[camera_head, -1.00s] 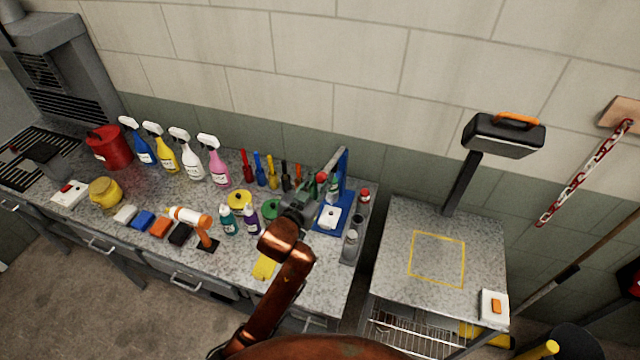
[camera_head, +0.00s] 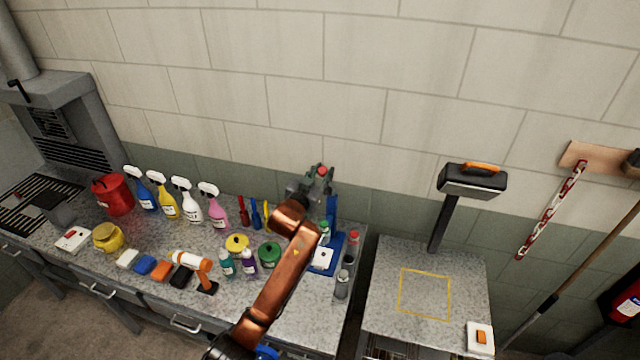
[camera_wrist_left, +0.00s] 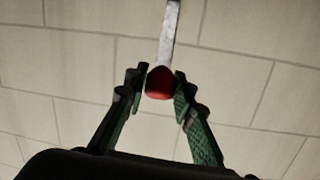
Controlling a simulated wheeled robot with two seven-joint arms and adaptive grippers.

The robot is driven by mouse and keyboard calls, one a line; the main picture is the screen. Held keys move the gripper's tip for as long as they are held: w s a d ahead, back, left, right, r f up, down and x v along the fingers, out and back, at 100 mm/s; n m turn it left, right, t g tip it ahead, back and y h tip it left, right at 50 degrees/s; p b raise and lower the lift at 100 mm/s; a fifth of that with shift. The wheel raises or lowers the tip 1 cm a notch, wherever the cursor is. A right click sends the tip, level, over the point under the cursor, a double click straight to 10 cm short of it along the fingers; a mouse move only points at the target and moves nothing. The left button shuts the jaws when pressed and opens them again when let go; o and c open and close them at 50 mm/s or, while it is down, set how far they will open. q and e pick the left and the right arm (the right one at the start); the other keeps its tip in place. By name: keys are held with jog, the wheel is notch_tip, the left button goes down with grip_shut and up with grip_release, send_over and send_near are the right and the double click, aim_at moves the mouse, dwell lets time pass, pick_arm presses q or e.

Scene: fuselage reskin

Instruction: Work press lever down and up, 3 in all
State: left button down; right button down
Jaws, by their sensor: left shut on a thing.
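The press stands at the right end of the long bench, with a blue post (camera_head: 332,208) and a blue base (camera_head: 338,242). My left gripper (camera_head: 320,174) is raised above the bench in front of the wall, shut on the lever's red knob (camera_wrist_left: 158,84). In the left wrist view the green fingers (camera_wrist_left: 160,92) close on both sides of the knob, and the grey lever bar (camera_wrist_left: 170,35) runs upward from it. In the head view the knob's tip (camera_head: 321,170) shows between the fingers; my arm and gripper hide much of the lever. My right gripper is out of view.
Spray bottles (camera_head: 190,205), a yellow tin (camera_head: 237,244), a green tin (camera_head: 269,253) and small bottles crowd the bench left of the press. A red-capped bottle (camera_head: 352,242) stands to its right. A separate table (camera_head: 380,315) carries a black lamp-like head (camera_head: 473,182).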

pick_arm(q)
jog(key=shift+w+d+r, duration=0.2)
jog(key=shift+w+r, duration=0.25)
jog(key=shift+r, duration=0.1)
jog(key=c, duration=1.6)
grip_release()
jog(key=shift+f, duration=0.2)
jog(key=v, duration=1.2)
